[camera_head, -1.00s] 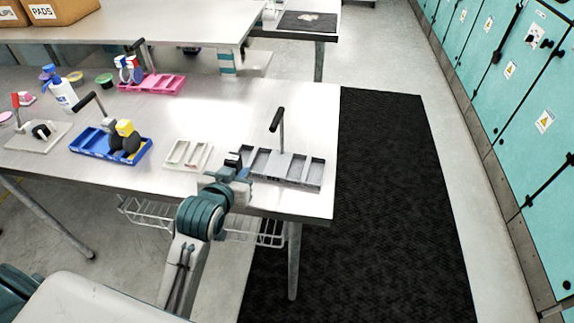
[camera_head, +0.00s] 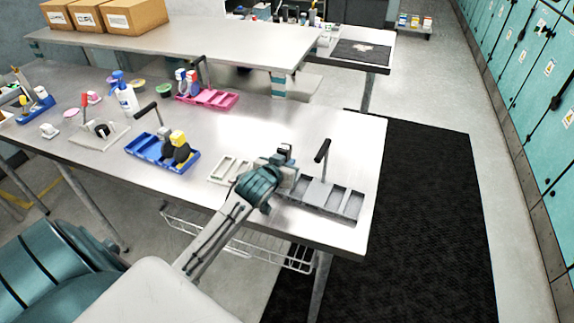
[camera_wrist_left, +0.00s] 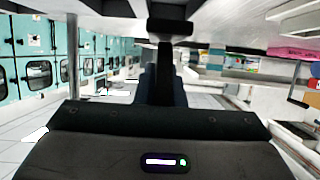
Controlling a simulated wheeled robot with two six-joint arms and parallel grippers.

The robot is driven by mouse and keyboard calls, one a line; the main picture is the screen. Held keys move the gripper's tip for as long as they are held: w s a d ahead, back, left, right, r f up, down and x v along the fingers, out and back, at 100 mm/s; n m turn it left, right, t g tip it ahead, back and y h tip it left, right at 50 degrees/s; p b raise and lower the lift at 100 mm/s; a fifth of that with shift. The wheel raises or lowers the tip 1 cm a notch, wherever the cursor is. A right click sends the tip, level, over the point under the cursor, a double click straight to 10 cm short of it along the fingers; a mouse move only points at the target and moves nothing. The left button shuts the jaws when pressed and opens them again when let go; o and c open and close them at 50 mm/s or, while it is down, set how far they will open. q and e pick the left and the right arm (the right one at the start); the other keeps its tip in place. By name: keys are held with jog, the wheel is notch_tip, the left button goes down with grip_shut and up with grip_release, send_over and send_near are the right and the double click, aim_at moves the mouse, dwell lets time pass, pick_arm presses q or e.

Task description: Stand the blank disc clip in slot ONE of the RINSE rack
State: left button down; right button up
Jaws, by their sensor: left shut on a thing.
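My left gripper (camera_head: 284,166) is shut on a small clip with a dark top (camera_head: 285,151), probably the blank disc clip; its face and lower part are hard to make out. They are over the left end of a grey slotted rack (camera_head: 349,205) at the table's front right. Visible slots on its right look empty. The gripper and arm cover its left end, and no RINSE or slot label is legible. In the left wrist view a dark T-shaped form (camera_wrist_left: 170,27) rises at the centre; I cannot tell what it is. My right gripper is not in view.
A black-handled post (camera_head: 322,155) rises at the grey rack. A pale tray (camera_head: 222,173) lies just left of it. A blue rack (camera_head: 147,150) with yellow and black clips and a pink rack (camera_head: 220,101) stand farther left and back. The table's right edge is close.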

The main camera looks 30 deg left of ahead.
pick_arm(q)
jog(key=shift+w+a, duration=0.2)
jog(key=shift+w, duration=0.2)
jog(key=shift+f, duration=0.25)
notch_tip(320, 180, down, 3)
jog(key=shift+r+p, duration=0.1)
jog(key=shift+p, duration=0.7)
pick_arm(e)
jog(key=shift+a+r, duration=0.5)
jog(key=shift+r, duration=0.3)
pick_arm(q)
jog(key=shift+f, duration=0.2)
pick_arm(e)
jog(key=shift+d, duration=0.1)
pick_arm(q)
jog(key=shift+f, duration=0.1)
jog(key=c, duration=1.5)
grip_release()
jog(key=shift+c, duration=0.2)
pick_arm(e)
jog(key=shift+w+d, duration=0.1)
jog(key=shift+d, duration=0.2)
